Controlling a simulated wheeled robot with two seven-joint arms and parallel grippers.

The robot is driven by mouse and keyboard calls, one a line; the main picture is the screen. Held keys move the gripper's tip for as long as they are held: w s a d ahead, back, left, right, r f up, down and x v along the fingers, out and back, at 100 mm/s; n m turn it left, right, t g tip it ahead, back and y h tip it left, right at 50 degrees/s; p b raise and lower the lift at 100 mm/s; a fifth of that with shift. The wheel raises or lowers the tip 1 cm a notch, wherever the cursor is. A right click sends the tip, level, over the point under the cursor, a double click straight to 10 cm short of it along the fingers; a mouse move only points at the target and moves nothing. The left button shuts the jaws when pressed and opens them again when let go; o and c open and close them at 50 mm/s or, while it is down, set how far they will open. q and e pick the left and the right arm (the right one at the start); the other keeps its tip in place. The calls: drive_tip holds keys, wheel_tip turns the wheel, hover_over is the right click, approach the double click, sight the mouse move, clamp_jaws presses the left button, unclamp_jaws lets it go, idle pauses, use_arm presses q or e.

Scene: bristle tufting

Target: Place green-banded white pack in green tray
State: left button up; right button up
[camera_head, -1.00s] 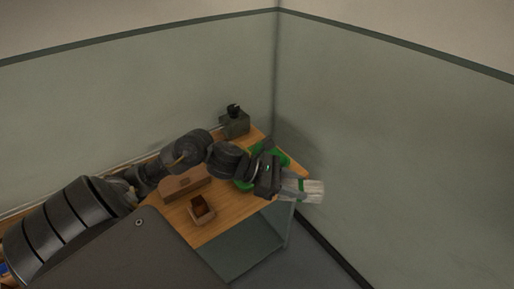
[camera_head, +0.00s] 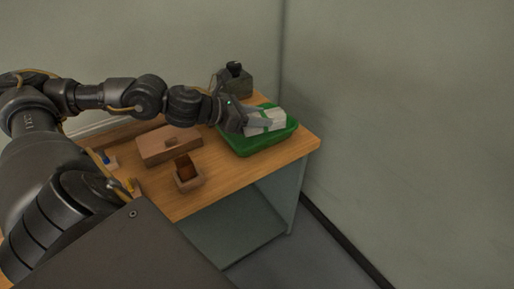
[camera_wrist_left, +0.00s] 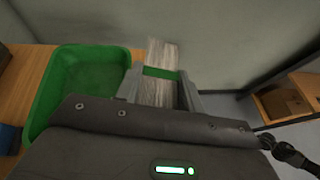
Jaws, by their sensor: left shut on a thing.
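The white pack with a green band (camera_head: 268,127) is held between the fingers of my left gripper (camera_head: 256,121). In the head view the pack overlaps the green tray (camera_head: 262,146) on the table's right end and seems to be above it. In the left wrist view the pack (camera_wrist_left: 163,56) sits between the two fingers (camera_wrist_left: 160,90), with the green band just beyond the jaws. There the green tray (camera_wrist_left: 48,90) lies to the left of the pack. The exact height of the pack over the tray cannot be told. My right gripper is not in view.
On the wooden table (camera_head: 230,180) are a brown block (camera_head: 168,146), a small open box with a brown piece (camera_head: 187,182) and a dark grey device (camera_head: 236,82) at the back. Walls stand behind and to the right. Bare table lies in front of the tray.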

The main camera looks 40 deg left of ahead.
use_arm(q)
drive_tip(key=a+f+n+t+y+b, duration=0.1)
drive_tip(key=a+f+n+y+b, duration=0.15)
drive_tip(key=a, duration=0.25)
drive_tip(key=w+a+f, duration=0.1)
drive_tip(key=w+f, duration=0.1)
drive_tip(key=w, duration=0.2)
drive_tip(key=w+a+f, duration=0.1)
drive_tip(key=w+f, duration=0.2)
drive_tip(key=w+a+f+p, duration=0.1)
drive_tip(key=w+a+f, duration=0.1)
drive_tip(key=w, duration=0.2)
drive_tip(key=shift+w+f, duration=0.3)
drive_tip(key=shift+w, duration=0.05)
drive_tip(key=shift+w+f, duration=0.25)
drive_tip(key=shift+f, duration=0.05)
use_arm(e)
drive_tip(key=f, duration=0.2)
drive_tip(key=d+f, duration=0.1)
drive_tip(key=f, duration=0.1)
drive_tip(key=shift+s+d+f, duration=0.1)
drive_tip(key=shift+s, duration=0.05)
use_arm(q)
drive_tip(key=f, duration=0.3)
drive_tip(key=shift+w, duration=0.2)
drive_tip(key=shift+f, duration=0.2)
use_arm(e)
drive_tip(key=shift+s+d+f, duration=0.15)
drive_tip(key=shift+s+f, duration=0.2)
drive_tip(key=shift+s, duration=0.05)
